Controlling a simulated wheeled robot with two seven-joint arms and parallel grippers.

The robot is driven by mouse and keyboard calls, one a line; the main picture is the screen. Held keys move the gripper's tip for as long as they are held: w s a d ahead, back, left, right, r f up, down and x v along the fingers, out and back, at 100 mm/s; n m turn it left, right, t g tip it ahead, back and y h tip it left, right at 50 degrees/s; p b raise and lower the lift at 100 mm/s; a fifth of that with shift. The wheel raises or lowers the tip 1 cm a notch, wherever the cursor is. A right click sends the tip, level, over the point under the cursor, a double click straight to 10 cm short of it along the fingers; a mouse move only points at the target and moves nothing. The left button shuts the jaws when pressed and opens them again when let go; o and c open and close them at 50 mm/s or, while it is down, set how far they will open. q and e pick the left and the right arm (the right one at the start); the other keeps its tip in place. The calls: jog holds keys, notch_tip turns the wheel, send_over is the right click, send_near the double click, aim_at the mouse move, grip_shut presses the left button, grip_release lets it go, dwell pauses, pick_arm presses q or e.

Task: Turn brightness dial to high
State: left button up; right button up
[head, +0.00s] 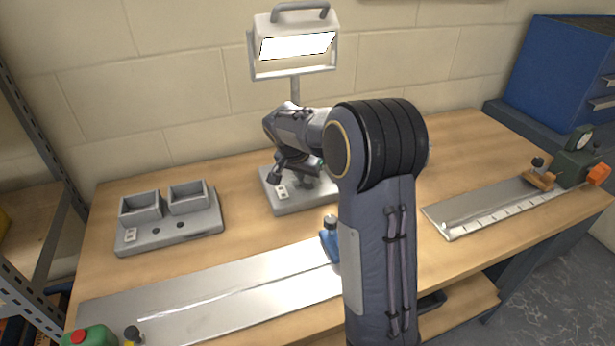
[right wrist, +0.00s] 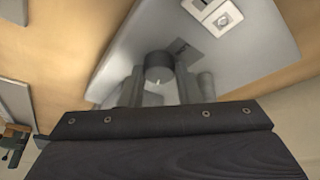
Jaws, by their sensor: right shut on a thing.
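A work lamp (head: 296,45) with a lit white panel stands on a post at the back of the bench. Its grey base (head: 290,207) is partly hidden behind my right arm and gripper. In the right wrist view, the dark round dial (right wrist: 159,66) stands on the lamp base (right wrist: 240,68), between the fingers of my right gripper (right wrist: 160,88). The gripper is shut on the dial. In the head view the right gripper (head: 292,176) is over the base, and the dial itself is hidden. The dial's pointer and scale cannot be read. My left gripper is not in view.
A grey twin-tub stand (head: 170,243) is left of the lamp. A ruled plate (head: 490,205) lies right. A blue cabinet (head: 560,75) is at back right.

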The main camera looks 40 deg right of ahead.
dwell(0.5)
jog(key=o, duration=0.7)
jog(key=v, duration=0.7)
jog(key=shift+r, duration=0.35)
jog(key=shift+a, duration=0.15)
